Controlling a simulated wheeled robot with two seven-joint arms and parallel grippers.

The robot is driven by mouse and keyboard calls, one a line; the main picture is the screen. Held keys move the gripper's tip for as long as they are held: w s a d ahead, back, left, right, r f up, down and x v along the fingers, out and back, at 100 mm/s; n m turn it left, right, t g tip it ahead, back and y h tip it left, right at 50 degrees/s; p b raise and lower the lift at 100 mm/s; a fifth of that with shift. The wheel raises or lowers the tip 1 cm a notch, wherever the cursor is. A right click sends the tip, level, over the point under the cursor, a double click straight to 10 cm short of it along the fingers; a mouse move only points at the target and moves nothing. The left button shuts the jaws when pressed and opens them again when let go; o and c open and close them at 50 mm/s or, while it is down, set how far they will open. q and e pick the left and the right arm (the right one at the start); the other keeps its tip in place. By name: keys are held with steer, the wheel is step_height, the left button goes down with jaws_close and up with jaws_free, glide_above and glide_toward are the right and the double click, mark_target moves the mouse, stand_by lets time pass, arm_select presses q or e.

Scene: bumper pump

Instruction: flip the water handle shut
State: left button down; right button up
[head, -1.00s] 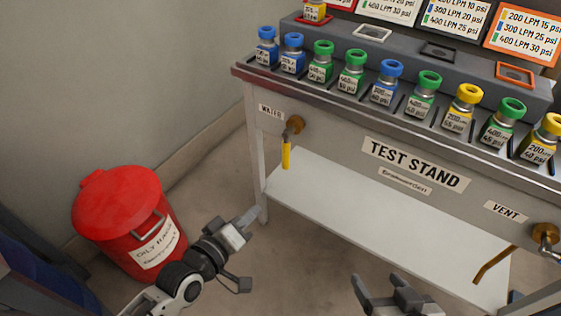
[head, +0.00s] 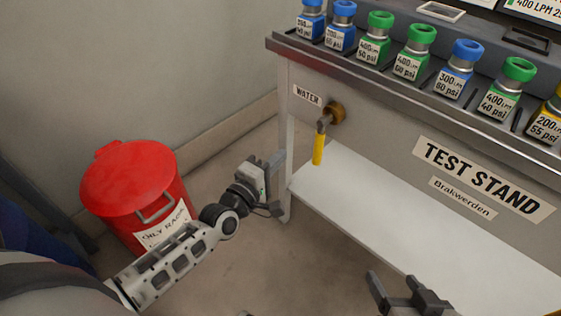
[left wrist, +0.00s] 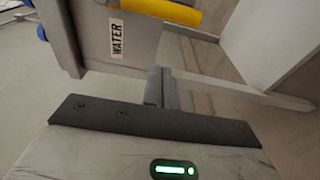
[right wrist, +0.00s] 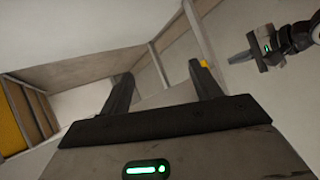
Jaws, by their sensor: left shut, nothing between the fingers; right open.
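The yellow water handle (head: 318,149) hangs straight down from the brass water valve (head: 335,112) on the front of the test stand, by the WATER label (head: 307,96). The handle also shows at the top of the left wrist view (left wrist: 168,9), close to the same label. My left gripper (head: 275,166) is shut and empty. In the head view it is left of the handle and slightly lower, apart from it. My right gripper (head: 394,282) is open and empty, low in front of the stand; both fingers show in the right wrist view (right wrist: 160,78).
The test stand has a white lower shelf (head: 400,215) and a leg (head: 285,150) near my left gripper. Several bottles with coloured caps stand along its top. A red bin (head: 130,190) stands at the left, behind my left arm. The floor between is clear.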

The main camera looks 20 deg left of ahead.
mark_target(318, 148)
arm_select(q)
steer(key=w+d+b, duration=0.1)
steer(key=w+d, duration=0.4)
arm_select(e)
steer(key=shift+a+r+t, duration=0.2)
steer(key=shift+r+t, duration=0.05)
steer(key=shift+t, duration=0.05)
stand_by(0.4)
